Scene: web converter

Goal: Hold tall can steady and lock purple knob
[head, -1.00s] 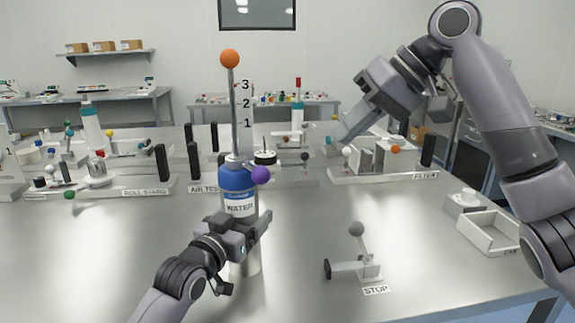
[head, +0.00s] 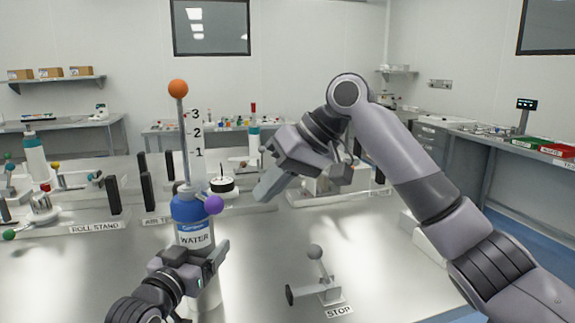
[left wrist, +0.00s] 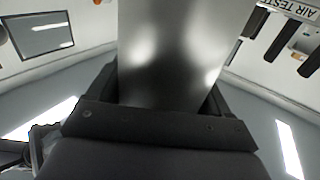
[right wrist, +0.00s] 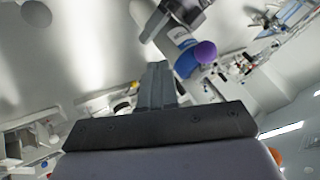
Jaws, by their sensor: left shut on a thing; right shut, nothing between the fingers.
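The tall can (head: 192,232) stands upright, with a blue upper part, a white WATER label and a silver lower body. The purple knob (head: 214,204) sticks out at the right of its top. My left gripper (head: 212,262) is shut on the can's lower body; the silver wall fills the space between its fingers in the left wrist view (left wrist: 170,55). My right gripper (head: 262,194) is shut and empty, to the right of the knob and apart from it. The right wrist view shows its closed fingers (right wrist: 157,85) with the purple knob (right wrist: 205,51) beyond them.
A rod with an orange ball (head: 178,87) rises behind the can beside a 1-2-3 scale (head: 197,140). A grey-knobbed STOP lever (head: 316,278) stands at front right. The ROLL STAND unit (head: 70,222) is at left. Bare table lies between can and lever.

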